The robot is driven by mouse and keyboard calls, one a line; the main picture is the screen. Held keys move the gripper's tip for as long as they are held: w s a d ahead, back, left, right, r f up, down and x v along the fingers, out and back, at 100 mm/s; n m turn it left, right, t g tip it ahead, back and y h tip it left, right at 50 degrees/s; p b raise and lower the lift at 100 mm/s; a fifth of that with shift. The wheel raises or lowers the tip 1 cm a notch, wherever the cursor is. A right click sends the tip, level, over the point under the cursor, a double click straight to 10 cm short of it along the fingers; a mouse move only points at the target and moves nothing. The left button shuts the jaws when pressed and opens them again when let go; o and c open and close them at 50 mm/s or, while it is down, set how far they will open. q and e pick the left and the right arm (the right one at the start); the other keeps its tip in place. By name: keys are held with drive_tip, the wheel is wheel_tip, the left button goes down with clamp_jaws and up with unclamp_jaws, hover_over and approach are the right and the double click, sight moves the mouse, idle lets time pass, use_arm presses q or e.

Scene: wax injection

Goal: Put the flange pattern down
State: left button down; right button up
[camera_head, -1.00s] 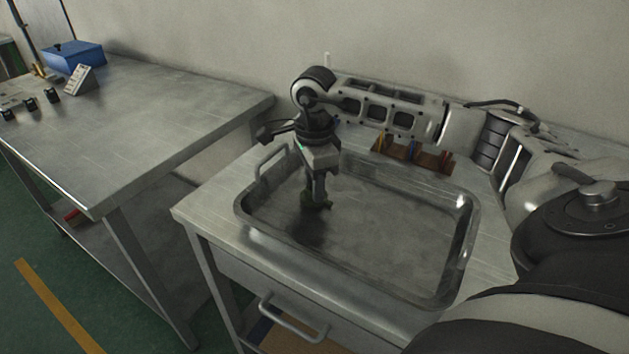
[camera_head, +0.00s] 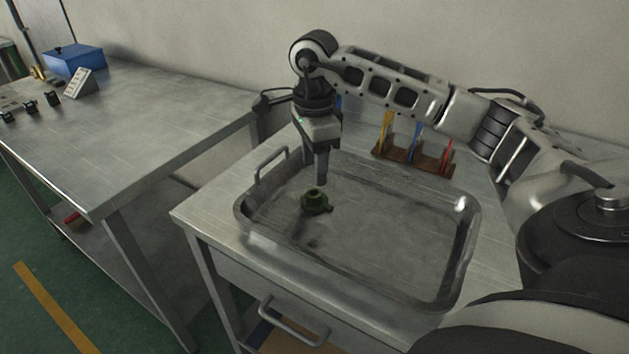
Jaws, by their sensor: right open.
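The flange pattern (camera_head: 316,202) is a small dark green piece with a raised hub. It sits in the left part of the shallow metal tray (camera_head: 462,262), on the tray's floor, hub upward. My right gripper (camera_head: 321,180) points down just above the flange pattern, apart from it and open, with nothing in it. The view is nearly side-on to its fingers. My left gripper is not in view.
The tray stands on a metal bench with a drawer handle (camera_head: 293,322). Behind the tray is a wooden rack (camera_head: 412,154) with coloured tools. A second metal table (camera_head: 130,135) at left holds a blue box (camera_head: 74,58) and small items.

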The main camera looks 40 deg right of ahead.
sight(315, 192)
wheel_tip(315, 192, up, 6)
idle(0.8)
